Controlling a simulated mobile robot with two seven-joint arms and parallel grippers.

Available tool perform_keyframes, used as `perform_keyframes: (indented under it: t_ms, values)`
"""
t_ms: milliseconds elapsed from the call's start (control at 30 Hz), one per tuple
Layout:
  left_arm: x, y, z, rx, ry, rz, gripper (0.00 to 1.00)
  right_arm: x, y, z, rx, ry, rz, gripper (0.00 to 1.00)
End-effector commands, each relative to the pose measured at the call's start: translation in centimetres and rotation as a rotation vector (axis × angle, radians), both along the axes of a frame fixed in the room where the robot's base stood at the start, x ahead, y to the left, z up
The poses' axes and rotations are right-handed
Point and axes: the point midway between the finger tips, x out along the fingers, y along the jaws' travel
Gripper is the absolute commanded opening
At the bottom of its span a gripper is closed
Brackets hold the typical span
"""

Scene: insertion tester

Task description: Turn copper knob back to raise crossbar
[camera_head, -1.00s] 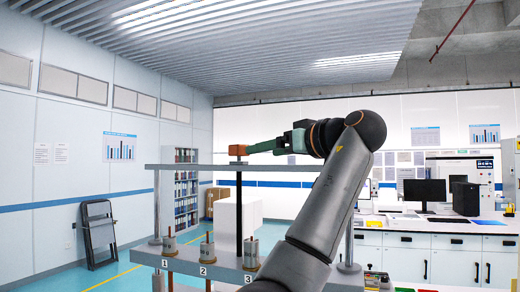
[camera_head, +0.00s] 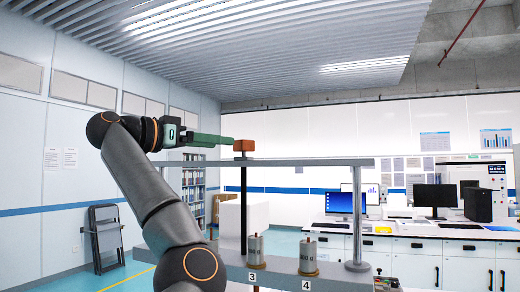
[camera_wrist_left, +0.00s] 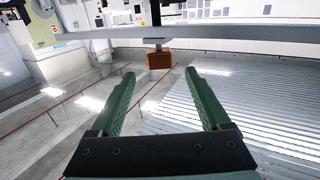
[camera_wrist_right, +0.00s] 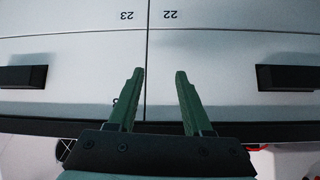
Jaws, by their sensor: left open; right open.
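The copper knob (camera_head: 243,145) is a small orange-brown block on top of a dark vertical rod (camera_head: 243,200), above the grey crossbar (camera_head: 320,162). My left gripper (camera_head: 233,144) is open, its green fingers reaching the knob's left side. In the left wrist view the knob (camera_wrist_left: 159,60) lies just ahead of the parted fingertips (camera_wrist_left: 160,72), centred between them, with clear space on both sides. The crossbar is level near the tops of its posts. My right gripper (camera_wrist_right: 158,72) is open and empty in its wrist view, away from the knob.
Cylindrical weights labelled 3 (camera_head: 255,248) and 4 (camera_head: 308,256) sit on the lower beam. A grey post (camera_head: 357,215) supports the right end. My left arm hides the left side. A bench with monitors (camera_head: 434,195) stands behind. Drawers numbered 22 and 23 face the right wrist.

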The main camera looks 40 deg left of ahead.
Motion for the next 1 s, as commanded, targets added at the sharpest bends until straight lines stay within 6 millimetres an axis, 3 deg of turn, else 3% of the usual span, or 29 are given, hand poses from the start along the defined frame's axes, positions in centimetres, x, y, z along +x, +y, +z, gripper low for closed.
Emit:
perform_keyframes:
  t_ms: [167,700,1000]
  values:
    - [0.6,0.0,0.4,0.009,-0.027,-0.013,0.80,0.0,0.0,0.5,0.000,0.001,0.000,0.50]
    - [10.3,-1.7,0.4,0.008,-0.020,-0.012,0.80,-0.2,0.0,4.6,0.000,0.005,0.000,0.50]
    - [12.0,-1.9,0.1,0.008,-0.023,-0.009,0.80,-0.2,0.0,5.1,0.000,0.005,0.000,0.50]
